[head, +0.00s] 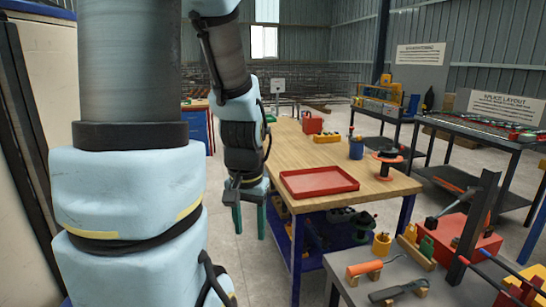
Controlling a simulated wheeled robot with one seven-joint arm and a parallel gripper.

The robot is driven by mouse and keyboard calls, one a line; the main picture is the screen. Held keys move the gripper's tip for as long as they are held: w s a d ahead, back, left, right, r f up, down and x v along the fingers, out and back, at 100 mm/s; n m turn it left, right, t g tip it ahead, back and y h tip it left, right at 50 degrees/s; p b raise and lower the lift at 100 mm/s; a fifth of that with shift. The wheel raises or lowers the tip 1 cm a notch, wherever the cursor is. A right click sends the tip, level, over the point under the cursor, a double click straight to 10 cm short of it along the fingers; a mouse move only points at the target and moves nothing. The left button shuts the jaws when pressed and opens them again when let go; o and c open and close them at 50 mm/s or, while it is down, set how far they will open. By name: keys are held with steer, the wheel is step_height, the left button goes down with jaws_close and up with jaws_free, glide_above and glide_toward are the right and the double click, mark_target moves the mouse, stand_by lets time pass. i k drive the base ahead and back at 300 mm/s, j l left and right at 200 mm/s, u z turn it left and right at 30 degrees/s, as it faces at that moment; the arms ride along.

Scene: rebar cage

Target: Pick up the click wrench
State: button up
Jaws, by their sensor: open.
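My gripper (249,219) hangs open and empty, fingers pointing down, left of the wooden workbench (395,187). I cannot clearly pick out the click wrench. On the near grey table (348,293) lie an orange-handled tool (365,268) and a dark grey tool (398,290), both small in the head view; I cannot tell whether either is the click wrench. My gripper is well apart from both, to their left. My own arm hides much of the left side.
The workbench holds a red tray (319,193), a spool (387,176), a blue cup (356,149) and a red box (312,123). A red case (480,243) and a yellow cup (381,244) stand on the near table. Bare floor (235,268) shows below my gripper.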

mark_target(391, 292)
steer(key=z, duration=1.45)
